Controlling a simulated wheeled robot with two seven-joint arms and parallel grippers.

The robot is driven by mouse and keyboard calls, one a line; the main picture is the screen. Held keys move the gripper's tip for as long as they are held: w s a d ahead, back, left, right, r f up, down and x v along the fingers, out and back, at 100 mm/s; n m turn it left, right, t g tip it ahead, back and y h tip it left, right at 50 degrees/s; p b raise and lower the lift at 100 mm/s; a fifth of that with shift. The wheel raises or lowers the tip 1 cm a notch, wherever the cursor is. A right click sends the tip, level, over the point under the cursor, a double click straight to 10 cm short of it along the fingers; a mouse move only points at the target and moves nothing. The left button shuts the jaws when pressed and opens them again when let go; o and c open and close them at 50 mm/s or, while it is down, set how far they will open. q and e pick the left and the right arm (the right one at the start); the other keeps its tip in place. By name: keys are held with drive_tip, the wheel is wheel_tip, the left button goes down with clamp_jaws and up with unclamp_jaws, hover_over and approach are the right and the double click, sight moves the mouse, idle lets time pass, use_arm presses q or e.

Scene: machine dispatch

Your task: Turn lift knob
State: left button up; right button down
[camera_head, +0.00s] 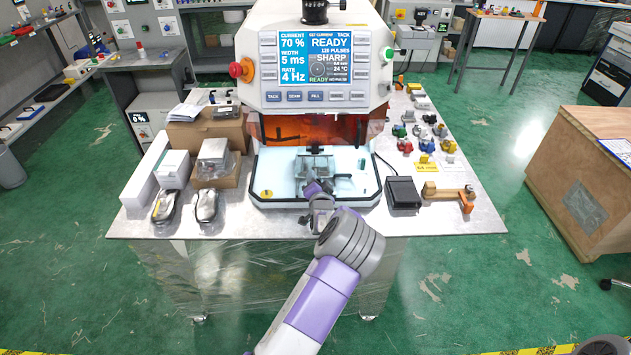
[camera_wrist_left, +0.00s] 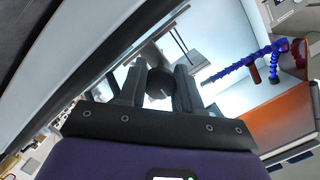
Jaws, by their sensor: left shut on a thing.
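The white machine (camera_head: 350,15) stands on the table with its screen lit. My left gripper (camera_head: 314,186) reaches into the machine's bright work bay, at the front of a grey fixture (camera_head: 314,165). In the left wrist view a dark round knob (camera_wrist_left: 159,84) sits between the two fingers of the left gripper (camera_wrist_left: 158,90), one finger on each side. The gripper is shut on this knob. In the head view the gripper and wrist hide the knob. My right gripper is not in view.
Boxes (camera_head: 208,130) and shrink-wrapped items stand left of the bay. A black box (camera_head: 403,193) and several small coloured parts lie to the right. In the left wrist view a blue jointed hose (camera_wrist_left: 240,66) stands inside the bay. The table's front strip is mostly clear.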

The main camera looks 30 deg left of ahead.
use_arm(q)
drive_tip(key=o, duration=0.8)
drive_tip(key=shift+c, duration=0.2)
drive_tip(key=shift+d, duration=0.1)
drive_tip(key=p+v, duration=0.1)
drive_tip(key=v, duration=0.6)
drive_tip(key=shift+s, duration=0.2)
drive_tip(key=shift+d, duration=0.15)
